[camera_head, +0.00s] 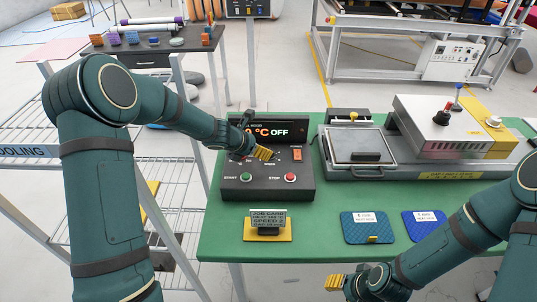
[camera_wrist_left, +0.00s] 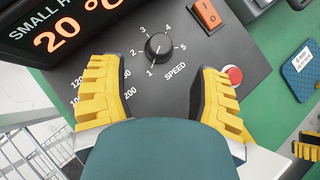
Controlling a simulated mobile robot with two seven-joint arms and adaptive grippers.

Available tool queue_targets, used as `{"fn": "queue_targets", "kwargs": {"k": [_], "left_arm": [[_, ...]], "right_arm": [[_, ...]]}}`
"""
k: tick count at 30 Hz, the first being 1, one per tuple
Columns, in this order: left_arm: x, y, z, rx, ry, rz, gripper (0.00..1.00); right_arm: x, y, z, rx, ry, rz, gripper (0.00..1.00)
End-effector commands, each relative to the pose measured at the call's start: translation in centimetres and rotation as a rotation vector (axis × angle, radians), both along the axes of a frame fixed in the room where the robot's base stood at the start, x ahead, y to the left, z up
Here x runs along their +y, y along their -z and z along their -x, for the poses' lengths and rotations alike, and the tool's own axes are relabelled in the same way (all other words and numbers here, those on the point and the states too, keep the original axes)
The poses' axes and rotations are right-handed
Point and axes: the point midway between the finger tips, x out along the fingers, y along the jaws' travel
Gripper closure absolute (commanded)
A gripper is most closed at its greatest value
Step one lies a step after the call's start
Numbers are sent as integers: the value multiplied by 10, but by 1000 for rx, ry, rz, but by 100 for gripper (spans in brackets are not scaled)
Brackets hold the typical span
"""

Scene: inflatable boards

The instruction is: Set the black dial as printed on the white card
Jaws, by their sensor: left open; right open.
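The black speed dial (camera_wrist_left: 158,46) is on the control box (camera_head: 240,183), inside a printed scale from 1 to 5. Its white mark is small; I cannot tell surely which number it points at. My left gripper (camera_wrist_left: 158,70) is open over the panel, its yellow fingers either side of the dial's near side, apart from it. In the head view the left gripper (camera_head: 262,153) hides the dial. A job card (camera_head: 268,217) stands on a yellow base before the box; its small print includes a speed line, hard to read surely. My right gripper (camera_head: 334,283) is open and empty at the table's front edge.
The box has a lit display (camera_head: 270,132), an orange switch (camera_wrist_left: 207,14), a green start button (camera_head: 246,177) and a red stop button (camera_head: 290,177). Two blue pads (camera_head: 364,228) lie right of the card. A press machine (camera_head: 440,140) stands behind on the green table (camera_head: 217,232).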

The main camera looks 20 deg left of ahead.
Motion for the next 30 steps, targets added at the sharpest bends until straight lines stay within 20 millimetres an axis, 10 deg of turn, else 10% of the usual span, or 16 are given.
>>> {"fn": "queue_targets", "kwargs": {"k": [10,24,30], "left_arm": [[-20,40,-35,0,1,0,37],[-24,48,-42,0,1,-1,37],[-24,48,-42,0,1,-1,100]], "right_arm": [[1,8,3,7,-5,-2,53],[1,9,3,7,-6,-2,53],[1,9,3,8,-5,-2,53]]}}
